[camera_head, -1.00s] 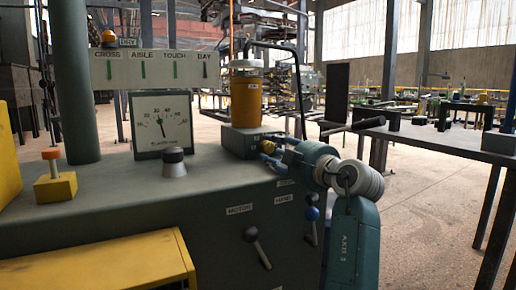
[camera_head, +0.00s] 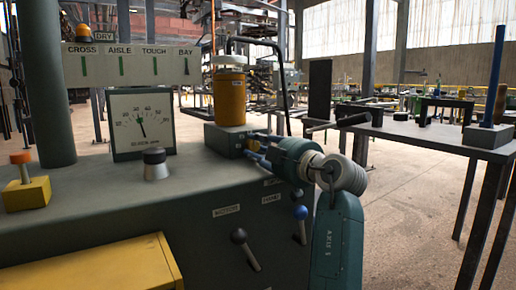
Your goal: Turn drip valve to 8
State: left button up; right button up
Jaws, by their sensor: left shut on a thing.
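The oiler (camera_head: 230,100), an amber cylinder with a pale cap, stands on a dark block (camera_head: 222,137) on the machine top. My left gripper (camera_head: 256,151), with blue fingers on a teal arm, reaches to the right side of this block. It is shut on a small part there, apparently the drip valve, which the fingers mostly hide. No number or mark on the valve can be read. A bit of yellow-orange shows by the fingers. My right gripper is not in view.
A square dial gauge (camera_head: 141,122) and a dark-topped knob (camera_head: 156,165) stand left of the oiler. A labelled panel (camera_head: 130,66) is above. Two levers (camera_head: 245,250) are on the front face. A bent dark pipe rises behind the oiler. A dark table (camera_head: 430,137) stands right.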

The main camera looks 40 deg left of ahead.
pick_arm(q)
jog(key=shift+r, duration=0.1)
jog(key=shift+c, duration=0.2)
dwell(0.6)
jog(key=o, duration=0.9)
jog(key=shift+a, duration=0.15)
notch_tip(320, 180, up, 10)
